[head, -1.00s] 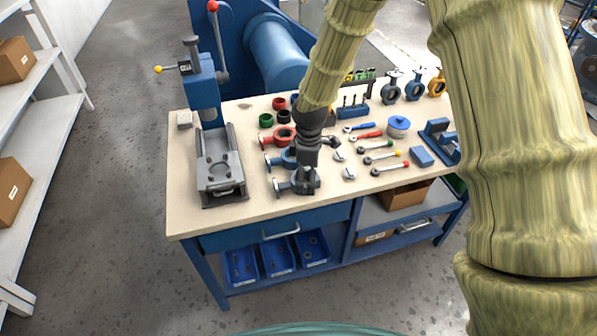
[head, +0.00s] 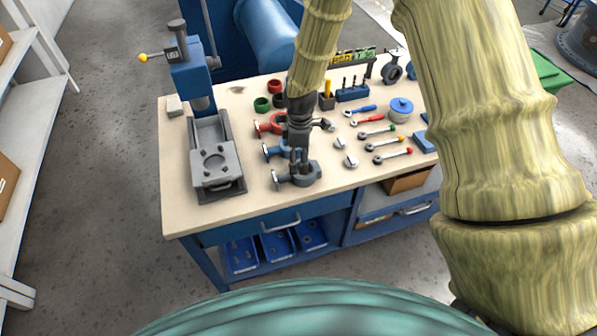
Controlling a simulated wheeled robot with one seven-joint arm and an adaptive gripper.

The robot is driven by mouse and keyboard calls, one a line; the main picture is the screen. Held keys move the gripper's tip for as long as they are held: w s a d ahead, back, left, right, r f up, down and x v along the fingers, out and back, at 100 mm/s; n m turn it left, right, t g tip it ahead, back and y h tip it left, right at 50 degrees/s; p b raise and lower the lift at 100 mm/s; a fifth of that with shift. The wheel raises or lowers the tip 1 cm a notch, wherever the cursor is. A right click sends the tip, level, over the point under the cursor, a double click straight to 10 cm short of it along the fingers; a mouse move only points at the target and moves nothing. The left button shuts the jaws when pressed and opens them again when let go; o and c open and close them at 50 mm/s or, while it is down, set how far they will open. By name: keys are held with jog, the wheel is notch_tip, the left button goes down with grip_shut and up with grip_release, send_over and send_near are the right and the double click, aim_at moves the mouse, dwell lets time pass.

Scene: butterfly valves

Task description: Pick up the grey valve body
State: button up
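The grey valve body (head: 311,175) lies near the front edge of the workbench, with its neck and flange pointing left. My gripper (head: 298,167) points down from above, and its dark fingers are at the ring of this valve body, overlapping it in view. The fingers and the ring are similar in colour and small, so I cannot tell whether the fingers are closed on it. The valve body appears to be on or very near the bench top. Part of its ring is hidden behind the fingers.
A blue valve body (head: 274,151) and a red one (head: 267,127) lie just behind. A press (head: 215,158) stands left. Two silver discs, wrenches (head: 392,155) and a blue round pot (head: 400,109) lie right. The bench top (head: 260,205) is clear in front.

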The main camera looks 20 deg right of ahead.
aim_at(299, 168)
jog(key=shift+s+f, duration=0.2)
jog(key=shift+f, duration=0.1)
jog(key=shift+a+f+p, duration=0.1)
jog(key=shift+f+p, duration=1.25)
jog(key=shift+f, duration=1.1)
jog(key=c, duration=1.2)
jog(key=shift+o, duration=0.2)
jog(key=shift+r, duration=0.15)
